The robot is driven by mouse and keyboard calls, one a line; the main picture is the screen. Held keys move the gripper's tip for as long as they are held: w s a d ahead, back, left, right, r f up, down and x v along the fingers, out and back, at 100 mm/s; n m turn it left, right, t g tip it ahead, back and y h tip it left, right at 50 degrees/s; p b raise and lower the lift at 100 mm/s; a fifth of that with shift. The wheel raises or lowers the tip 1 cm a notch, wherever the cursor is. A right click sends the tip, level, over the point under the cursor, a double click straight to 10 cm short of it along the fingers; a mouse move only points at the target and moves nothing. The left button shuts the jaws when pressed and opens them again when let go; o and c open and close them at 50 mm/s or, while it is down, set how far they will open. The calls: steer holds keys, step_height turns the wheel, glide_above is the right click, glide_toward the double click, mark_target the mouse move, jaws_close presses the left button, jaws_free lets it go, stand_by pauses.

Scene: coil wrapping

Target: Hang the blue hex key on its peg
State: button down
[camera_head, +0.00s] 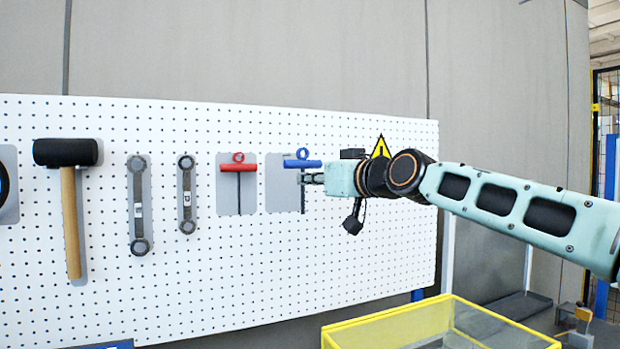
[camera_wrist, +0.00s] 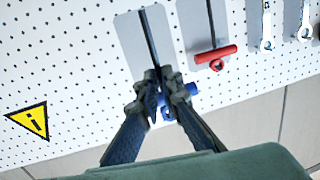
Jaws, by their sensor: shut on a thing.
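The blue hex key (camera_head: 302,163) is a blue T-handle with a ring on top and a dark shaft pointing down. In the head view it is upright in front of a grey backing plate (camera_head: 280,190) on the white pegboard (camera_head: 330,240). My gripper (camera_head: 313,178) reaches in from the right and is shut on the hex key's shaft just below the handle. In the wrist view the fingers (camera_wrist: 163,92) close around the dark shaft, with the blue handle (camera_wrist: 188,92) partly hidden behind them. The peg is not clearly visible, and I cannot tell whether the ring is around it.
A red hex key (camera_head: 238,167) hangs just left on its own plate. Two wrenches (camera_head: 186,195) and a hammer (camera_head: 70,200) hang further left. A yellow-framed bin (camera_head: 375,325) stands below right. A yellow warning sign (camera_head: 381,147) is behind my wrist.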

steer(key=p+x, duration=0.2)
steer(key=x, duration=0.1)
steer(key=p+x, duration=0.3)
steer(key=d+p+x, duration=0.1)
steer(key=p+x, duration=0.1)
steer(key=x, duration=0.1)
steer(key=shift+w+p, duration=0.3)
steer(key=shift+w, duration=0.25)
steer(key=shift+b, duration=0.3)
stand_by(0.3)
stand_by(0.6)
steer(key=c, duration=2)
jaws_free()
steer(key=shift+c, duration=0.2)
